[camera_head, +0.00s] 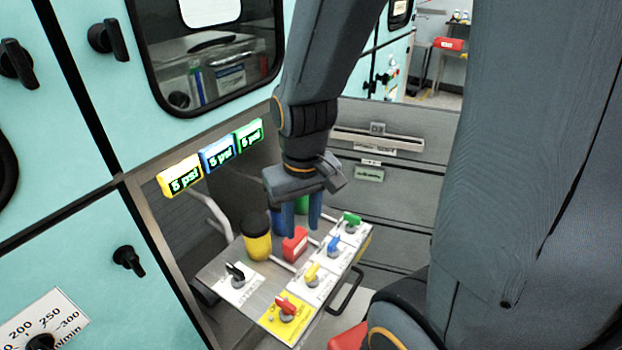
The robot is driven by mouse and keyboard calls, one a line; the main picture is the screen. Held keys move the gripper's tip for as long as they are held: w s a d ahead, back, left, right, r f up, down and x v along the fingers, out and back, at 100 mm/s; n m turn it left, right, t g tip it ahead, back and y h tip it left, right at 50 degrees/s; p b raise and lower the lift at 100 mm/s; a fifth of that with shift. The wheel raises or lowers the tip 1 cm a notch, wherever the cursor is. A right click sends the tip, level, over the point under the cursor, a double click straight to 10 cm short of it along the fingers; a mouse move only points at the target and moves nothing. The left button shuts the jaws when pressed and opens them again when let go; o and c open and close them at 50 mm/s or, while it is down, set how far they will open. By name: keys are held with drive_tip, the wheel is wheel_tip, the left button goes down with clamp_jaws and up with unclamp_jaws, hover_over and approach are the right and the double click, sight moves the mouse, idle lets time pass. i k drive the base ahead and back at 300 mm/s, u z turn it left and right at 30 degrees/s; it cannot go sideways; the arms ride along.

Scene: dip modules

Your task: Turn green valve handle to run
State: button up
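The green valve handle (352,219) sits on a white label plate at the far right corner of the metal shelf panel. My gripper (302,222) points down over the panel, to the left of the green handle and apart from it. Its two blue fingers are spread with a gap between them, and I see nothing held. Behind the fingers a green canister (301,204) is partly hidden. The small writing on the handle's plate is too small to read.
Along the panel (217,264) are blue (334,244), yellow (312,272), red (286,307) and black (236,271) handles. A red block (295,244) and a yellow canister (257,244) stand near the fingers. Gauges (218,153) reading 5 psi hang behind.

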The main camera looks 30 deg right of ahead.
sight(352, 220)
drive_tip(key=u, duration=1.55)
drive_tip(key=k, duration=0.9)
drive_tip(key=z, duration=1.15)
drive_tip(key=i, duration=0.5)
drive_tip(key=z, duration=0.05)
